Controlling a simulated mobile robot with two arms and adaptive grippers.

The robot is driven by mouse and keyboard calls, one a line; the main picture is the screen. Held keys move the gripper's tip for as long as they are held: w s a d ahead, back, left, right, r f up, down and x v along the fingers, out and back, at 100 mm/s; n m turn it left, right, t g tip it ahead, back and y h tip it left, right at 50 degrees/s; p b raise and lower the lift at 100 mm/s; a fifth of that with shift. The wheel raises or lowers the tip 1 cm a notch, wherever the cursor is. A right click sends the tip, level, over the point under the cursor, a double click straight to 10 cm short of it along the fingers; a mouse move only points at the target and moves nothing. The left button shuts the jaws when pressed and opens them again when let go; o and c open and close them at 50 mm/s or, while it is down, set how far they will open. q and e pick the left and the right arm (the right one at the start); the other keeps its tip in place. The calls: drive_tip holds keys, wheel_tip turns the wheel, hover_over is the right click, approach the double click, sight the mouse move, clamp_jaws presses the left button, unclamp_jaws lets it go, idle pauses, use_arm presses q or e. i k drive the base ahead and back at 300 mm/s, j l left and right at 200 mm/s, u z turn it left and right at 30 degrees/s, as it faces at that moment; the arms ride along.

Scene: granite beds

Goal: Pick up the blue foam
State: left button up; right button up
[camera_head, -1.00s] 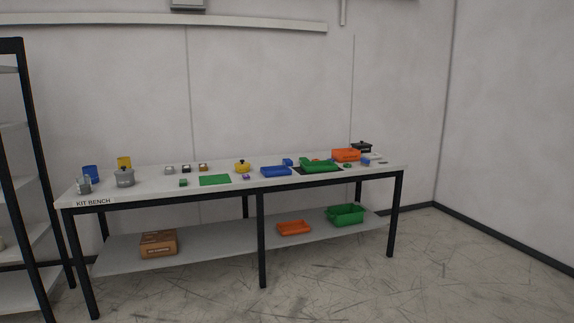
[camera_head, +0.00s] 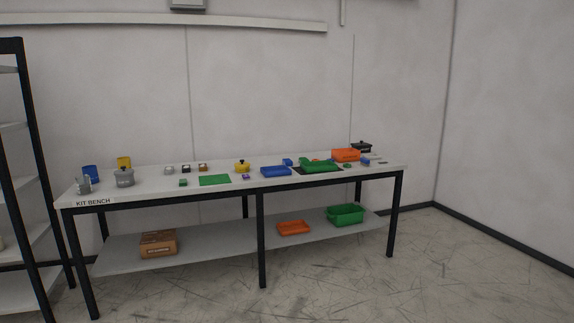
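Two small blue pieces lie on the white bench top (camera_head: 140,194). One blue block (camera_head: 287,162) is just behind the blue tray (camera_head: 276,172). The other small blue piece (camera_head: 365,161) is near the right end, beside the orange bin (camera_head: 346,155). Both are too small in the head view to tell which, if either, is foam. A blue upright container (camera_head: 90,174) stands at the left end. Neither of my grippers is in view.
Pots, including a yellow pot (camera_head: 242,166), a green mat (camera_head: 215,180) and a green tray (camera_head: 320,167) share the bench. The lower shelf holds a cardboard box (camera_head: 158,243) and a green crate (camera_head: 345,215). A black-framed rack (camera_head: 33,180) stands left. The visible floor in front is clear.

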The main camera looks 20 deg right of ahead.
sight(287, 161)
drive_tip(key=i+l+z, duration=0.35)
drive_tip(key=i, duration=0.2)
drive_tip(key=i+z, duration=0.35)
drive_tip(key=i, duration=0.2)
